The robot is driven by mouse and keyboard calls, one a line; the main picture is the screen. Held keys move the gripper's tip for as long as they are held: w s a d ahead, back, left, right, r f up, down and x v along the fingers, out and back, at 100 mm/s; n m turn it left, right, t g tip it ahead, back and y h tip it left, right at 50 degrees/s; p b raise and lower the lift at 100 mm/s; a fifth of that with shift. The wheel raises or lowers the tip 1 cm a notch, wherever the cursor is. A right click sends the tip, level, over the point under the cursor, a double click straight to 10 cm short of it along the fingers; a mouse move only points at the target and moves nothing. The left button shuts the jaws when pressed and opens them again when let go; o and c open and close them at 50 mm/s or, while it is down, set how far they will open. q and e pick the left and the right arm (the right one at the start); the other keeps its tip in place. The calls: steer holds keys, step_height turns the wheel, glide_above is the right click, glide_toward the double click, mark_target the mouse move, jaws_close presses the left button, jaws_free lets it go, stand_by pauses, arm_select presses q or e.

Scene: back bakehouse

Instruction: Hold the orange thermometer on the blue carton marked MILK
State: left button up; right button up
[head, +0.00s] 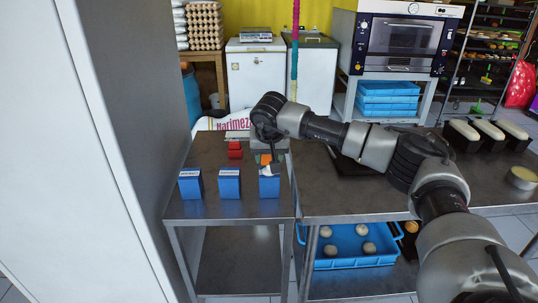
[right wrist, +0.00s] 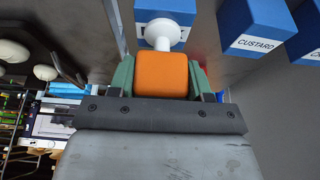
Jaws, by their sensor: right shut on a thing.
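My right gripper (head: 268,152) is shut on the orange thermometer (right wrist: 162,74), with its green fingers on both sides of the orange body. The thermometer also shows as a small orange patch in the head view (head: 266,159). Its white stem ends in a white round head (right wrist: 166,32), which is in front of a blue carton (right wrist: 165,5). That carton is the rightmost of three in the head view (head: 269,187). The white head hides part of its label, and I cannot read it. Whether head and carton touch is unclear. My left gripper is not in view.
The middle blue carton (head: 229,187) reads CUSTARD in the wrist view (right wrist: 258,28). Another blue carton (head: 191,187) stands at the left, its label too small to read. A red object (head: 235,150) lies behind them. A tall grey cabinet (head: 135,120) stands close at the left.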

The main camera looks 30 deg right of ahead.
steer(key=shift+f, duration=0.1)
steer(key=shift+r+p, duration=0.75)
steer(key=shift+r, duration=0.1)
step_height(320, 180, up, 3)
steer(key=shift+f+p, duration=0.1)
steer(key=shift+p, duration=1.05)
steer(key=shift+r+p, duration=1.55)
steer(key=shift+r, duration=0.35)
steer(key=shift+a+f, duration=0.1)
